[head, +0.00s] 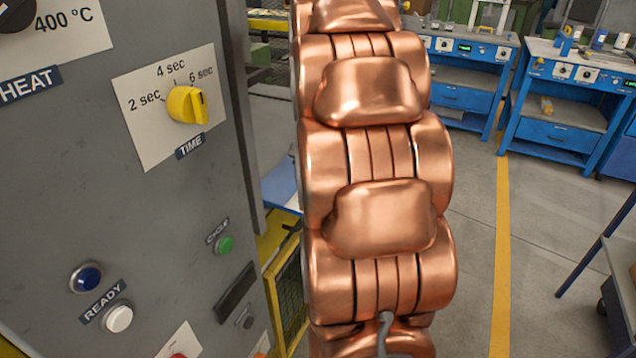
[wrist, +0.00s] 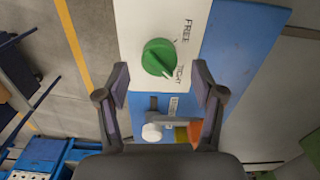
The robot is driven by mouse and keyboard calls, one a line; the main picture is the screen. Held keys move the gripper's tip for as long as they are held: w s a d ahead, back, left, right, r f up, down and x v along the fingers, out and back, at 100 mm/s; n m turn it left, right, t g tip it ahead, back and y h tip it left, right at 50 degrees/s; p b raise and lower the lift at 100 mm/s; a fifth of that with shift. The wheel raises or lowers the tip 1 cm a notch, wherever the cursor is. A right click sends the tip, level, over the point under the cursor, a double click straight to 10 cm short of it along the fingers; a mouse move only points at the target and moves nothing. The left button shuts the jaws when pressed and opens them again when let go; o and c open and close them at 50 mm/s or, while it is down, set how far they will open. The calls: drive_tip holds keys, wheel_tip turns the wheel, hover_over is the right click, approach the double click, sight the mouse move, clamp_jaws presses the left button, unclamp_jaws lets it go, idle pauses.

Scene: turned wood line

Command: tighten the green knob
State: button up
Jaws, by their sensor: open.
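The green knob (wrist: 159,57) shows in the wrist view, on a white plate (wrist: 190,22) marked FREE and TIGHT. Its pointer ridge lies at a slant, with the lower end toward the TIGHT label. My gripper (wrist: 161,84) is open, with one finger to the left of the knob and one to the right, their tips a little below it in the picture. The fingers do not visibly touch the knob. In the head view my copper-coloured arm fills the middle, and neither my gripper nor the green knob shows there.
Below the knob are a white round part (wrist: 152,132) and an orange part (wrist: 195,131). In the head view a grey panel (head: 70,200) with a yellow TIME knob (head: 187,105) stands at left.

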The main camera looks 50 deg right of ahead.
wheel_tip(320, 180, up, 9)
drive_tip(key=shift+r, duration=0.15)
idle(0.4)
idle(0.8)
